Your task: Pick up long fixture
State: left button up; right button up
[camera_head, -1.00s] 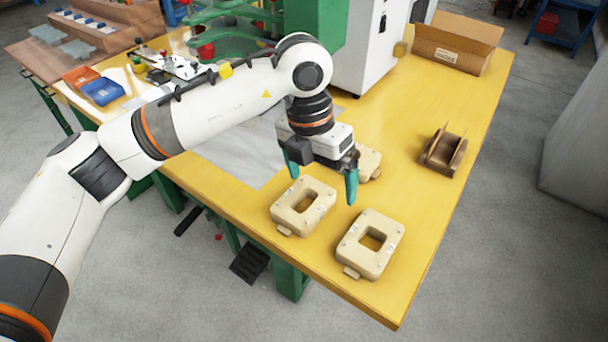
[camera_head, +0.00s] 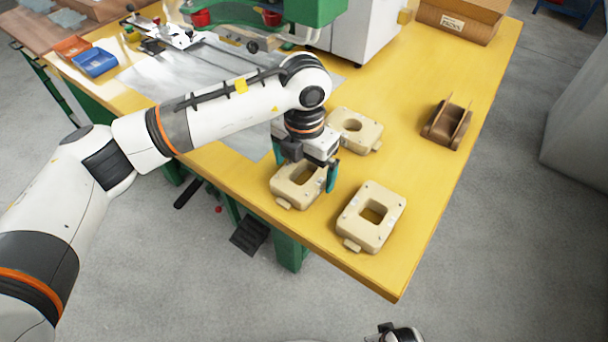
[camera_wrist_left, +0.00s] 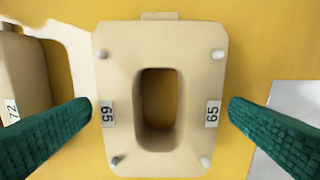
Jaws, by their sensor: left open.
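Three beige fixtures lie on the yellow table. The one under my left gripper (camera_head: 305,172) has an oblong opening and looks like the long fixture (camera_head: 291,191). In the left wrist view this fixture (camera_wrist_left: 190,45) fills the middle, with a "65" label on each side and pegs at its corners. My left gripper (camera_wrist_left: 160,106) is open, with one green finger on each side of it and visible gaps. In the head view the arm and gripper hide part of it. At the bottom edge, a white and dark part looks like my right gripper; its fingers are out of frame.
A fixture with a squarer opening (camera_head: 381,234) lies to the right, and one with a rounder opening (camera_head: 369,135) lies behind. A "72" fixture (camera_wrist_left: 28,75) is close by on the left. A brown holder (camera_head: 447,126) and a cardboard box (camera_head: 458,25) stand farther right.

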pick_arm(q)
jog(key=shift+f, duration=0.85)
jog(key=shift+r, duration=0.1)
jog(key=c, duration=1.1)
